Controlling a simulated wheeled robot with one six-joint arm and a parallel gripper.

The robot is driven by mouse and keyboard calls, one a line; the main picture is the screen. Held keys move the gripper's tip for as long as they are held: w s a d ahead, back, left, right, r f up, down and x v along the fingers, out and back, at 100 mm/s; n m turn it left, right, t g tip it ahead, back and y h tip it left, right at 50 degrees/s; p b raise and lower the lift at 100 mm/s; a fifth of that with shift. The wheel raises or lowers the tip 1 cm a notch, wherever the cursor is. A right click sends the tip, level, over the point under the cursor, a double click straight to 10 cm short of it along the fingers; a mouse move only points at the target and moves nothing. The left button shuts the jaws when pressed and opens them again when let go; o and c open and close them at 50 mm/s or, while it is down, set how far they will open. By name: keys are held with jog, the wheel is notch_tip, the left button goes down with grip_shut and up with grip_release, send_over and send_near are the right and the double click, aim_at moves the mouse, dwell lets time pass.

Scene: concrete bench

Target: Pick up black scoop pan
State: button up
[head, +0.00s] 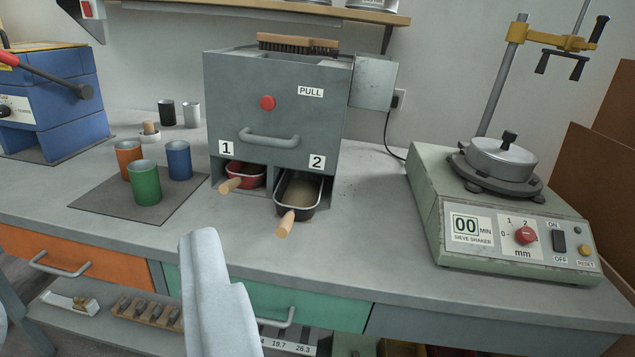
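The black scoop pan (308,211) sits at the opening marked 2 of the grey splitter box (235,105), partly out over the bench. Its wooden handle (286,223) points toward me, and tan grainy material lies inside it. A red scoop pan (251,180) with a similar handle is in the opening marked 1 to its left, mostly under the box. My gripper (212,285) shows as a pale grey shape at the bottom, below and left of the black pan and apart from it. Its fingers cannot be told apart.
Orange, green (146,184) and blue cups stand on a dark mat (100,200) at left. A sieve shaker (510,215) stands at right. A blue machine (55,95) is at far left. The bench front between mat and shaker is clear. Drawer handles (60,264) stick out below.

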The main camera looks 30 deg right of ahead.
jog(key=w+d+f+n+h, duration=0.25)
jog(key=w+d+n, duration=0.3)
jog(key=w, duration=0.35)
jog(key=n+g+y, duration=0.3)
jog(key=n+y, duration=0.1)
jog(key=n, duration=0.9)
send_near(283, 220)
jog(key=shift+m, duration=0.25)
jog(key=x, duration=0.4)
jog(key=f+x, duration=0.1)
jog(key=x, duration=0.2)
jog(key=shift+s+d, duration=0.1)
jog(key=shift+d, duration=0.2)
jog(key=shift+x, duration=2.65)
jog(key=shift+d, duration=0.2)
grip_shut()
